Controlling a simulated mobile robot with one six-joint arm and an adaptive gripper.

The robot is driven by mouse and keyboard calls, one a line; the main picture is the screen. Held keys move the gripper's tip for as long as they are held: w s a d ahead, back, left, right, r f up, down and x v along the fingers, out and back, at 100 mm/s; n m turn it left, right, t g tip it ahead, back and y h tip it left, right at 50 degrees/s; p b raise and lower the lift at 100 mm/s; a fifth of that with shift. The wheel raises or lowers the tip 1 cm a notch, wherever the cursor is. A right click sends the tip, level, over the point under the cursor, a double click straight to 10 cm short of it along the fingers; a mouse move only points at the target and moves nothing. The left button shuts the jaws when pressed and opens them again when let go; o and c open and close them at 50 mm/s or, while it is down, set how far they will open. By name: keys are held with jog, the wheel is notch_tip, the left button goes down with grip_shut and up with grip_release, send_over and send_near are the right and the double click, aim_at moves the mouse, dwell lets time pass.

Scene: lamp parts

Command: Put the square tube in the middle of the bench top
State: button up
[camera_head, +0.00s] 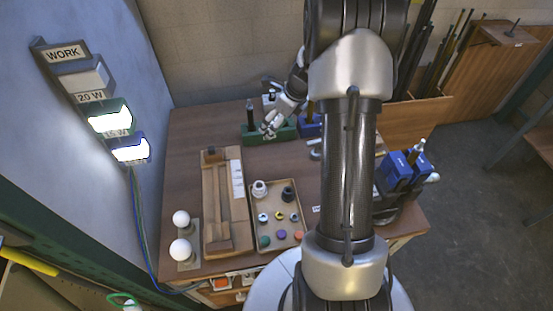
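The wooden bench top (185,130) fills the middle of the view; part of it is hidden behind my arm. My gripper (268,131) is at the back of the bench, at the green block (282,134). It is too small to tell whether its fingers are open or hold anything. A dark upright piece (250,113) stands at the green block's left end, beside my gripper. Another dark upright piece (310,108) stands at a blue block (311,128) just to the right. I cannot tell which piece, if either, is the square tube.
A long wooden tray (242,232) lies on the left, beside a shallow tray (265,247) of bulb holders and coloured caps. Two white bulbs (181,219) stand at the left edge. A blue vise-like block (397,168) is at the right. Bare bench lies between the trays and green block.

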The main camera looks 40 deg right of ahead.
notch_tip(320, 180, down, 18)
jog(key=b, duration=0.7)
jog(key=shift+f, duration=0.1)
jog(key=o, duration=1)
